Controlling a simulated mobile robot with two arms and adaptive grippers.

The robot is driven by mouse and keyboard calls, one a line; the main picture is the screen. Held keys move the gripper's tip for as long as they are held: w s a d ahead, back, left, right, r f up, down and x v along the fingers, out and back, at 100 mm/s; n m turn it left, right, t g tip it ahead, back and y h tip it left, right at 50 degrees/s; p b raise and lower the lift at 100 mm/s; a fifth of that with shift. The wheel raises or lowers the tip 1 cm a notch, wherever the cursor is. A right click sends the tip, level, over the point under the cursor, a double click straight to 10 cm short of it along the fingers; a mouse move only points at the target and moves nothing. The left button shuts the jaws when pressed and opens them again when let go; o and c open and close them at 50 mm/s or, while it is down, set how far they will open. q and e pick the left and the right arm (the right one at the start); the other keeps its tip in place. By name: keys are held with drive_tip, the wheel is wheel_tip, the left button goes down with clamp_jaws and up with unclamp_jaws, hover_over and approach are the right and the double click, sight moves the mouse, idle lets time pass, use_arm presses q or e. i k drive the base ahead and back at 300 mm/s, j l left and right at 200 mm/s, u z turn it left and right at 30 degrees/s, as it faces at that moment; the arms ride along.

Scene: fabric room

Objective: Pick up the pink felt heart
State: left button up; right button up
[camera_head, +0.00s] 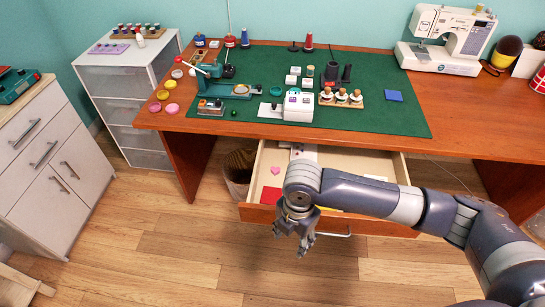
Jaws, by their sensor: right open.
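The pink felt heart (276,170) is small and lies in the open wooden drawer (256,214) under the desk, toward the drawer's left side. My right gripper (293,247) comes in from the right and hangs in front of the drawer's front edge, fingers pointing down. It is open and empty. It is nearer to me than the heart and a little to its right in the picture, apart from it. My right forearm crosses over the drawer and hides much of its inside. My left gripper is not in view.
A red flat piece (271,195) lies in the drawer near the heart. The desk (455,122) above holds a green mat (405,117) with craft tools, spools and a white box. A sewing machine (447,42) stands at the back right. A waste basket (238,172) stands left of the drawer.

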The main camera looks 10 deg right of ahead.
sight(275, 171)
drive_tip(key=i, duration=1.05)
